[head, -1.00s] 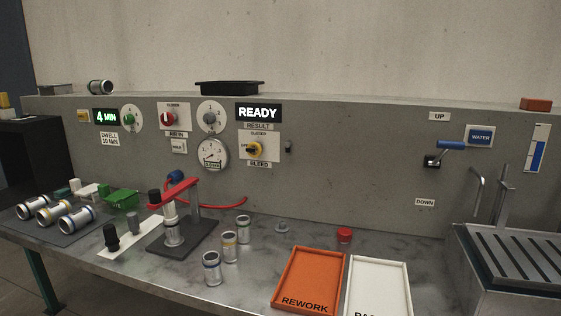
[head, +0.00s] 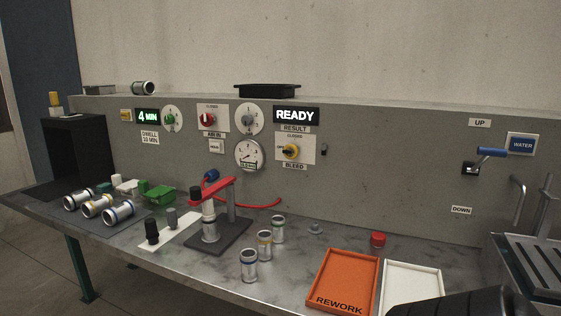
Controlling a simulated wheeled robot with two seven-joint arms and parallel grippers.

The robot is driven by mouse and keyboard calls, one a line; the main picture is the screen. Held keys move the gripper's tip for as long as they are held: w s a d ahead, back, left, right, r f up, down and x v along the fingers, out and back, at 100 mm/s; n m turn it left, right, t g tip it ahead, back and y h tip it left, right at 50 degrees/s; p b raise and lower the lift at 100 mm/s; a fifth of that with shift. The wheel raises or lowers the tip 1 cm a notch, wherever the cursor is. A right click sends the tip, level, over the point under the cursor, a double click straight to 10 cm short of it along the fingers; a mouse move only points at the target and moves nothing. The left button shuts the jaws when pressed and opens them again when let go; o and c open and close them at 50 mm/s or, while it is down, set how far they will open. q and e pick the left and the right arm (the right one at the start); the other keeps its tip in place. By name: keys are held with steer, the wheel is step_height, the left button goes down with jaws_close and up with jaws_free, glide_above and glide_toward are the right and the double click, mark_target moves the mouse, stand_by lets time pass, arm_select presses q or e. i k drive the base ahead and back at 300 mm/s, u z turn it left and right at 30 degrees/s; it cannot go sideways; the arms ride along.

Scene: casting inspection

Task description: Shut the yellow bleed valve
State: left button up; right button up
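The yellow bleed valve (head: 291,151) is a round knob on a white plate on the grey wall panel, above the BLEED label (head: 294,167). Its plate has a CLOSED mark at the top and a mark to the left of the knob. The knob's handle seems to point left, toward that side mark, but it is small. Nothing touches the valve. Neither gripper's fingertips show. A dark ribbed shape at the bottom right edge looks like part of my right arm.
Above the valve a READY display (head: 296,115) is lit. A gauge (head: 249,155) and a red-handled valve (head: 207,119) are to its left. Below stand a red-armed fixture (head: 213,190), several metal cylinders, an orange REWORK tray (head: 343,281) and a white tray (head: 412,270).

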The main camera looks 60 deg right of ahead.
mark_target(286, 153)
steer(key=u, duration=0.35)
steer(key=k, duration=1.85)
steer(key=z, duration=2)
steer(key=k, duration=0.4)
steer(key=u, duration=1.2)
steer(key=i, duration=0.4)
steer(key=u, duration=0.9)
steer(key=i, duration=1.35)
steer(key=z, duration=0.6)
steer(key=i, duration=1.1)
steer(key=z, duration=1.05)
